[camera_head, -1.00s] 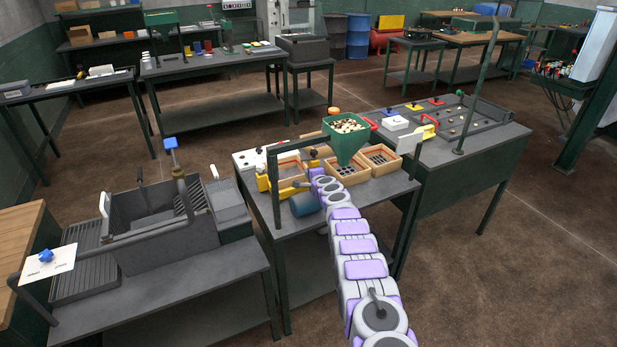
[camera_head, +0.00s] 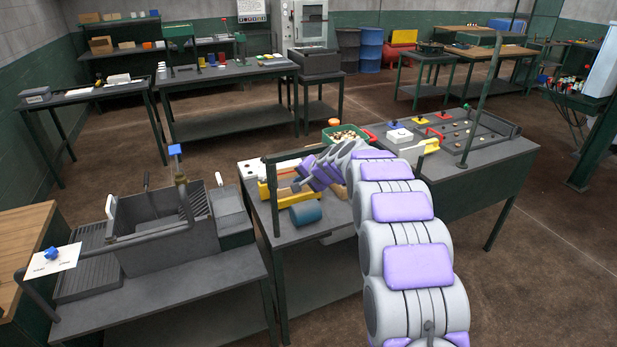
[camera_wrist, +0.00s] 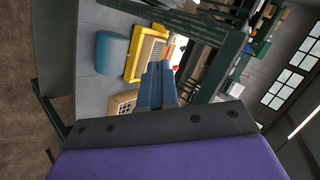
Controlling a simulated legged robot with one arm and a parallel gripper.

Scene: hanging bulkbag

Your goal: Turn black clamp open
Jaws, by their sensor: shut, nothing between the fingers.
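My gripper (camera_wrist: 160,68) shows in the wrist view with its blue-grey fingers together and nothing between them. It points toward a yellow frame (camera_wrist: 133,68) and a blue-teal cylinder (camera_wrist: 110,52). In the head view, the end of my arm is over the middle table (camera_head: 343,217), close to the yellow frame (camera_head: 264,193) and the cylinder (camera_head: 306,212). A green hopper (camera_head: 330,133) with pale pieces is partly hidden behind my arm. I cannot make out the black clamp for sure in either view.
A dark post-and-bar frame (camera_head: 272,195) stands at the middle table's left and also crosses the wrist view (camera_wrist: 215,60). A grey bin (camera_head: 160,240) on a bench is at left. A table with coloured handles (camera_head: 480,165) is at right.

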